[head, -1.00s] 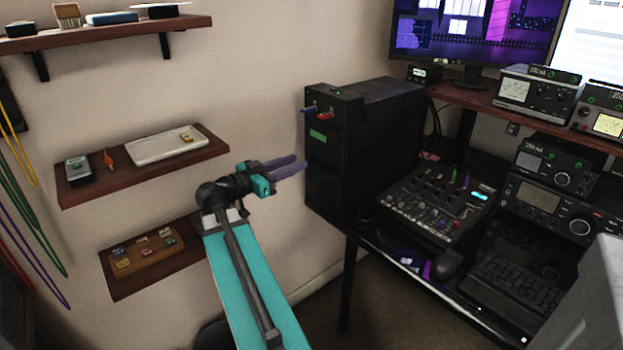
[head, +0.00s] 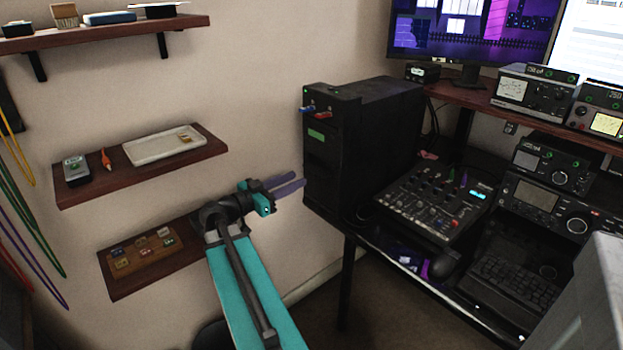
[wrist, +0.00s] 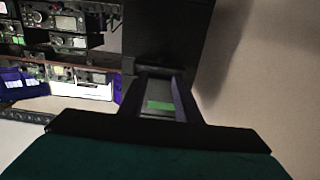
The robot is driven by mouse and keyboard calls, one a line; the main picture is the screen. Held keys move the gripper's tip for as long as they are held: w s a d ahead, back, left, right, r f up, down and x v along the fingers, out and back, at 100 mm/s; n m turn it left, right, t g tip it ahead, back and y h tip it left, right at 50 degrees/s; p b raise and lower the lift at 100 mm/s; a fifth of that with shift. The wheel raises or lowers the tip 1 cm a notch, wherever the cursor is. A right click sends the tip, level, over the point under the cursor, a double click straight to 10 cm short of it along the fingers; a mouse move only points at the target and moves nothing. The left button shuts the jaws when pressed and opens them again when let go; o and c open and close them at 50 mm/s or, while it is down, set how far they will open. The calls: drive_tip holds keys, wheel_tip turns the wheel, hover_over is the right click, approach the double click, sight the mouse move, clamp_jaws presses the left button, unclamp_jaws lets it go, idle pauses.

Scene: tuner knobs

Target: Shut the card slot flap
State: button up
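The black tower case (head: 385,125) stands on the desk, and its front faces left toward my gripper (head: 287,186). The front carries a green label (head: 317,135), which also shows between my fingers in the wrist view (wrist: 160,105). The card slot flap is hard to pick out on the dark front, and I cannot tell its position. My gripper's purple fingers are parallel with a gap between them and hold nothing. In the head view their tips are just left of the tower's lower front. I cannot tell if they touch it.
Blue and red switches (head: 323,115) sit at the top of the tower's front. A mixer (head: 435,200) is to its right. Wall shelves (head: 140,165) are at left, one close behind my arm. Open floor lies below the desk.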

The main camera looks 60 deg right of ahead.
sight(317, 173)
drive_tip(key=shift+s+d+f+p, duration=0.2)
drive_tip(key=shift+s+d+f, duration=0.15)
drive_tip(key=shift+d, duration=0.85)
drive_tip(key=shift+s+d+f+p, duration=0.25)
drive_tip(key=shift+s+d, duration=0.2)
drive_tip(key=shift+d, duration=0.75)
drive_tip(key=shift+s+d+f+p, duration=0.15)
drive_tip(key=shift+s+d+f, duration=0.25)
drive_tip(key=shift+d, duration=0.8)
clamp_jaws()
